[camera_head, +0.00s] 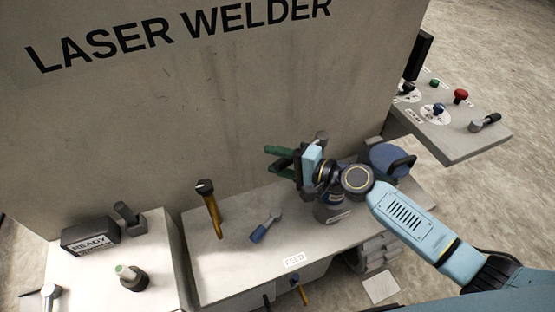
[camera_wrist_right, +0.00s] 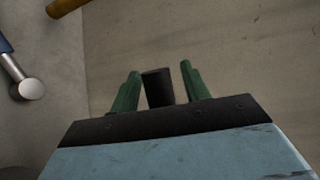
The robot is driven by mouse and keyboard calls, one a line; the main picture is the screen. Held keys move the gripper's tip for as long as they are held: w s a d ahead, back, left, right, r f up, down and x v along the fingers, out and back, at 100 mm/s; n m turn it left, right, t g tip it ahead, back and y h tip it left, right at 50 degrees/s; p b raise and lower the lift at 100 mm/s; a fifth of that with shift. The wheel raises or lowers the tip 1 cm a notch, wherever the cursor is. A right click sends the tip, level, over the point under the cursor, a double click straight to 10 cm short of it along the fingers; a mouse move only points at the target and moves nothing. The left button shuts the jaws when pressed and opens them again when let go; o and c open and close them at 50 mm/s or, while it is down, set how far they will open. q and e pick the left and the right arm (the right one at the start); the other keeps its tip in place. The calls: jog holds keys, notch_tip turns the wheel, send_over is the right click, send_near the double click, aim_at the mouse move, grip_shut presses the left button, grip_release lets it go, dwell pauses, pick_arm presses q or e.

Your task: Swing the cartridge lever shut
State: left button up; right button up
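My right gripper (camera_head: 279,161) has green fingers and is above the welder's shelf, close to the grey wall. In the right wrist view the fingers (camera_wrist_right: 160,88) are apart, with a dark block-like end (camera_wrist_right: 157,88) between them and narrow gaps at its sides. I cannot tell whether it is a lever handle. No label shows which is the cartridge lever. My left gripper is out of view.
The shelf (camera_head: 220,265) carries a FEED label (camera_head: 294,260). A dark canister (camera_head: 332,212) stands under my right wrist, with a blue part (camera_head: 388,158) right of it.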

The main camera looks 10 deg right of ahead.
jog(key=b+v, duration=0.2)
jog(key=v, duration=1.1)
jog(key=shift+s+d, duration=0.1)
jog(key=shift+s, duration=0.05)
